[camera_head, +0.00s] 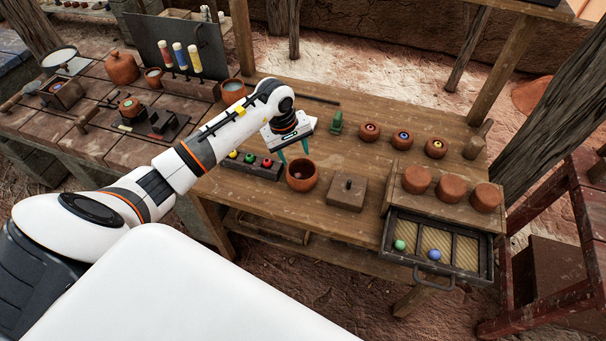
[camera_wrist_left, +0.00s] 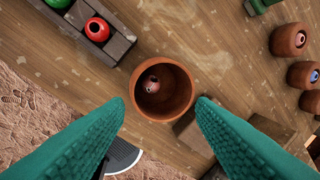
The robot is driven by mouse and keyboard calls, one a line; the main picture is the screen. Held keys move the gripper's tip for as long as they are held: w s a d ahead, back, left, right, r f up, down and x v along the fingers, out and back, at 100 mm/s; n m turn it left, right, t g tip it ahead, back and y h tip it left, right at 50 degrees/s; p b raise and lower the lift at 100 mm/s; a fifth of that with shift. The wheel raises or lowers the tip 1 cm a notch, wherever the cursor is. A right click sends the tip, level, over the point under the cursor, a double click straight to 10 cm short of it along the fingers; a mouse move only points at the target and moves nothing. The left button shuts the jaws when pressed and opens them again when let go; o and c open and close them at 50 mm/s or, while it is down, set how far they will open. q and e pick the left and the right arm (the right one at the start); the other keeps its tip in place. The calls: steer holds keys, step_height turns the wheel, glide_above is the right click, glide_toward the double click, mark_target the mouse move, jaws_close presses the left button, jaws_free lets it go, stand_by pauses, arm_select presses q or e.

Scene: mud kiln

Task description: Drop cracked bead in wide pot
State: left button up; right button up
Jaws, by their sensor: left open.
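The wide pot (camera_head: 302,184) is a round reddish-brown clay bowl on the wooden bench, below my left gripper (camera_head: 294,152) in the head view. In the left wrist view the pot (camera_wrist_left: 180,97) is seen from above. A small reddish-brown bead (camera_wrist_left: 152,85) with dark marks shows inside its rim, towards the left; a crack cannot be made out for sure. My left gripper (camera_wrist_left: 160,103) has its two green fingers spread wide, with nothing between the tips, above the pot. My right gripper is in neither view.
A dark rack (camera_head: 250,165) of coloured beads stands left of the pot, and a lidded wooden block (camera_head: 347,193) to its right. Several small clay cups (camera_head: 403,140) stand behind. An open drawer (camera_head: 462,278) holds a green and a blue bead.

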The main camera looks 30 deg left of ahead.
arm_select(q)
step_height(320, 180, up, 12)
steer(key=s+a+b, duration=0.1)
steer(key=s+b, duration=0.1)
steer(key=shift+a+b, duration=0.15)
steer(key=shift+b, duration=0.2)
steer(key=shift+f, duration=0.1)
